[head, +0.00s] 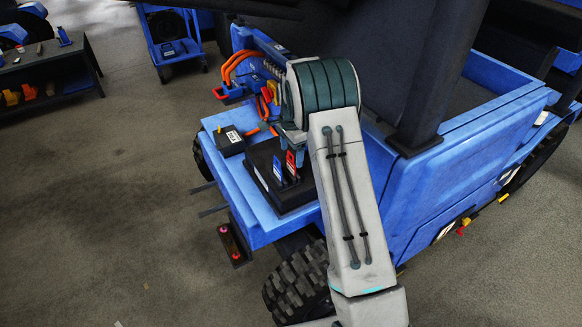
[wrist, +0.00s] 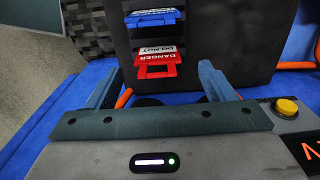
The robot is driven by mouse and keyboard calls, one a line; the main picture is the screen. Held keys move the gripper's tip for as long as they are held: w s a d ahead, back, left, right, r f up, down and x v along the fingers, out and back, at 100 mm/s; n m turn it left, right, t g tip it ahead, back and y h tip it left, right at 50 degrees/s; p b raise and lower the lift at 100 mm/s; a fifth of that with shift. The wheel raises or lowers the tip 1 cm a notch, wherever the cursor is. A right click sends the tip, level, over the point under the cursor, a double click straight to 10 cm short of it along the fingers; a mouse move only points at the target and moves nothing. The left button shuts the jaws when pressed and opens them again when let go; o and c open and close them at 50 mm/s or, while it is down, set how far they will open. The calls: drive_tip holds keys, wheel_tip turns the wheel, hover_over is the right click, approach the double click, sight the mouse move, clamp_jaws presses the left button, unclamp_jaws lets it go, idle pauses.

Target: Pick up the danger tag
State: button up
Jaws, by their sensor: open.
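The danger tag (wrist: 158,64) is red and white, with "DANGER DO NOT" lettering, and sits at a dark block (wrist: 232,50) in the wrist view. In the head view the red tag (head: 291,162) stands beside a blue tag (head: 278,169) on the dark block on the blue vehicle. The blue tag (wrist: 152,19) lies above it in the wrist view. My gripper (wrist: 160,82) is open, with its fingers apart to the left and right below the red tag. Nothing is between them. In the head view my arm hides most of the gripper.
A small black box (head: 230,141) with a pale label stands on the blue deck (head: 254,216) left of the dark block. Orange cables (head: 240,68) run behind it. A yellow button (wrist: 287,107) is right of my gripper. Open floor lies left of the vehicle.

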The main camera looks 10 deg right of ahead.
sight(291, 164)
drive_tip(key=f, duration=0.5)
drive_tip(key=shift+s+a+f, duration=0.15)
drive_tip(key=shift+s, duration=0.05)
drive_tip(key=c, duration=1)
